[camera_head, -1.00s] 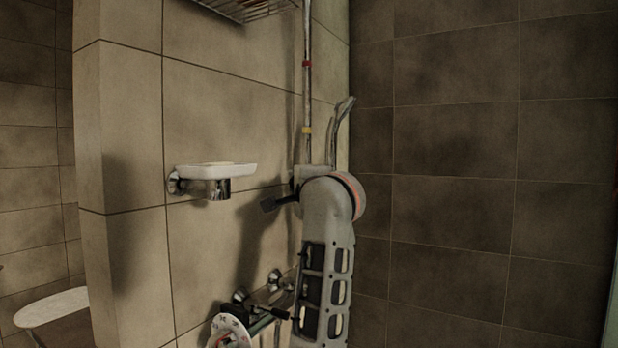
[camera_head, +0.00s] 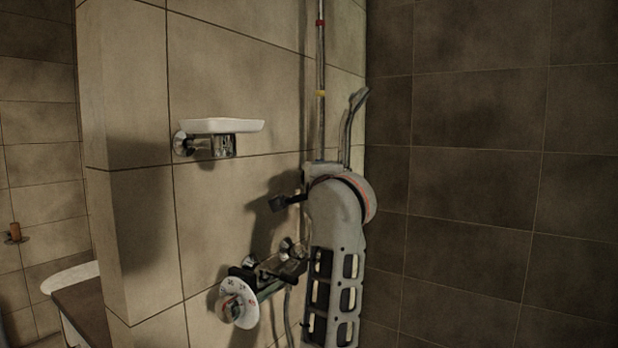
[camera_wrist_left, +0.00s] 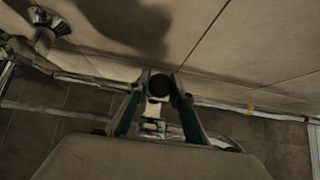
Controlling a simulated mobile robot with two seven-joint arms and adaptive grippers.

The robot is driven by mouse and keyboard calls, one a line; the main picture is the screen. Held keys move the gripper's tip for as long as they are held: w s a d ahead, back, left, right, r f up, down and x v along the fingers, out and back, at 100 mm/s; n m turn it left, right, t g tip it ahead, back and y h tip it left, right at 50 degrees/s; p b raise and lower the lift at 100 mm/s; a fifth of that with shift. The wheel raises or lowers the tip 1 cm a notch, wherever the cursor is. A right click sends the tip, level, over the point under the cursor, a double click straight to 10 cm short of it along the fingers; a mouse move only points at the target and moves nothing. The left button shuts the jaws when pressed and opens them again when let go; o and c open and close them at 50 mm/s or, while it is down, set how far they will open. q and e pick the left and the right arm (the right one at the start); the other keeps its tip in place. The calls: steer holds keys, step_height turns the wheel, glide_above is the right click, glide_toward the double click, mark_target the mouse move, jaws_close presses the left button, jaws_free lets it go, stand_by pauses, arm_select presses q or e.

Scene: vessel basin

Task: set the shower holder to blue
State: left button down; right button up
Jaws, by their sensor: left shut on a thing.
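In the left wrist view my left gripper (camera_wrist_left: 160,96) is shut on the round dark knob (camera_wrist_left: 159,85) of the shower holder. A pale part of the holder (camera_wrist_left: 154,126) shows between the fingers. In the head view the vertical rail (camera_head: 321,55) carries a red band (camera_head: 320,22) and a lower yellow band (camera_head: 321,93). My grey left arm hides the gripper and most of the holder, below the yellow band. A chrome hand shower handle (camera_head: 350,130) rises behind the arm. No blue band is visible. My right gripper is not in view.
A white soap dish (camera_head: 222,126) juts from the light tiled wall, left of the rail. A chrome mixer tap (camera_head: 280,262) with a white dial (camera_head: 237,303) sits low beside my arm. The dark tiled wall (camera_head: 480,170) stands at the right.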

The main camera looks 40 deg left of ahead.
arm_select(q)
steer(key=shift+f, duration=0.15)
steer(key=c, duration=1.8)
jaws_free()
steer(key=shift+o, duration=0.2)
steer(key=shift+a, duration=0.1)
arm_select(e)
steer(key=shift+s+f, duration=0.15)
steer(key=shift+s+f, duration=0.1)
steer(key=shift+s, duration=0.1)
arm_select(q)
steer(key=v, duration=0.7)
steer(key=shift+d, duration=0.25)
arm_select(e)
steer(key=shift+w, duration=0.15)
arm_select(q)
steer(key=shift+s, duration=0.1)
